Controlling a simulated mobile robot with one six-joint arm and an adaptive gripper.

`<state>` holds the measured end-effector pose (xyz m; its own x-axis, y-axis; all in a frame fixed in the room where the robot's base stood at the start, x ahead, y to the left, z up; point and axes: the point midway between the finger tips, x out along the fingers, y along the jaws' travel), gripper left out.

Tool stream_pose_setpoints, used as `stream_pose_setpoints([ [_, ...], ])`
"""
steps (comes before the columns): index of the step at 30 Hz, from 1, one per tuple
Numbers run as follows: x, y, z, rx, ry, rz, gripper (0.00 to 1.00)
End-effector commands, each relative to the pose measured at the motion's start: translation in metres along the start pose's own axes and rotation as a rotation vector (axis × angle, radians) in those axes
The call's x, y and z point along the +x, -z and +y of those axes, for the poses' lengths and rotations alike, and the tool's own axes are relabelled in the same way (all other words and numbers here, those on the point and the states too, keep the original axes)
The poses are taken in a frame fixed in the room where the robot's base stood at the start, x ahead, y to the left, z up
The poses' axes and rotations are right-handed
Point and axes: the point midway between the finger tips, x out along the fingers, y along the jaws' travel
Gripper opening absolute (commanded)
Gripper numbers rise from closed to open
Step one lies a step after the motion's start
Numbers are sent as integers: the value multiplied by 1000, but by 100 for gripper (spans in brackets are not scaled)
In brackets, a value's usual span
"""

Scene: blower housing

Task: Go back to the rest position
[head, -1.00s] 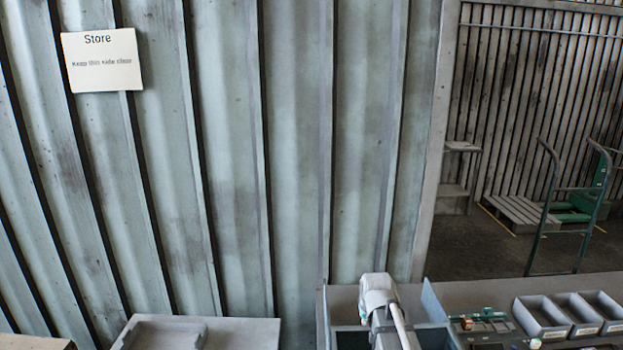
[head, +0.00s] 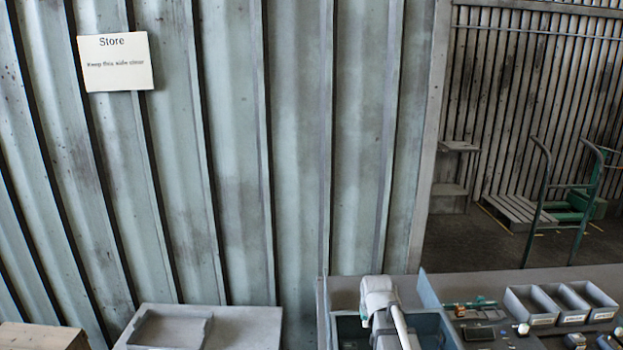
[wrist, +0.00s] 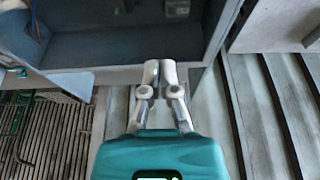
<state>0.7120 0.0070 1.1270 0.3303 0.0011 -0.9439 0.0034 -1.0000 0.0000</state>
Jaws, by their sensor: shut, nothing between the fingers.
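My gripper (wrist: 160,72) shows in the wrist view with its two pale fingers side by side and their tips together. It is shut and holds nothing. Beyond the fingertips is the edge of a grey-blue bin or compartment (wrist: 125,45). In the head view my arm rises at the bottom centre in front of the blue-grey bin (head: 350,330); the fingers cannot be made out there.
A grey tray (head: 165,328) lies on a pale surface at the lower left, beside a wooden box (head: 40,337). Several small grey bins (head: 530,307) and small parts stand on the bench at right. A trolley (head: 545,210) stands behind. A corrugated wall (head: 235,150) fills the left.

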Motion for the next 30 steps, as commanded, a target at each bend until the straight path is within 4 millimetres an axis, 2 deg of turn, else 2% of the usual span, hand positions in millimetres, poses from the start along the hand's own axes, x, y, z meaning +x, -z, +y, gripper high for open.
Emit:
stream_pose_setpoints([
  [2, 0, 0, 0, 0, 0, 0, 0],
  [10, 7, -29, 2, 1, -1, -45, 0],
  [15, 12, -54, 3, 1, -1, -88, 0],
  [20, 20, -89, 4, 2, -2, -144, 0],
  [27, 31, -159, 6, 3, -2, -262, 0],
  [30, 33, -181, 7, 3, -2, -303, 0],
])
